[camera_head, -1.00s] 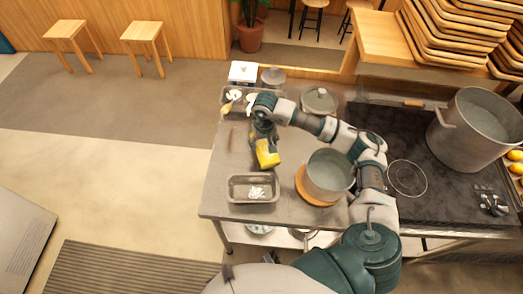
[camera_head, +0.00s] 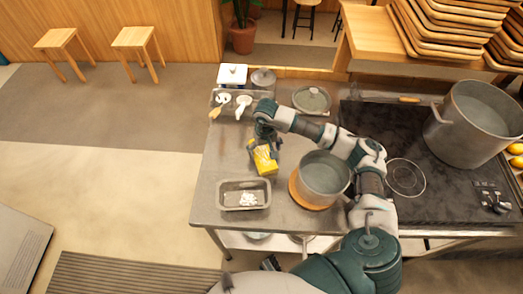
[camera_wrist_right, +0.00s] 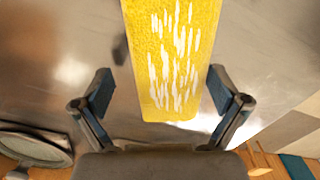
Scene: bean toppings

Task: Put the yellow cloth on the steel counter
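The yellow cloth (camera_head: 266,161) is on the steel counter (camera_head: 222,165), between the small metal tray and the pot. In the right wrist view the cloth (camera_wrist_right: 172,55) is a flat yellow strip with white streaks. My right gripper (camera_head: 262,147) is directly over the cloth and hides part of it. In the right wrist view its two fingers (camera_wrist_right: 160,78) are spread, one on each side of the cloth, with a gap visible on the left. My left gripper is not in view.
A metal tray (camera_head: 226,204) with white bits stands at the counter's front left. A pot (camera_head: 325,177) on a round wooden board is to the right. The counter's left strip is clear.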

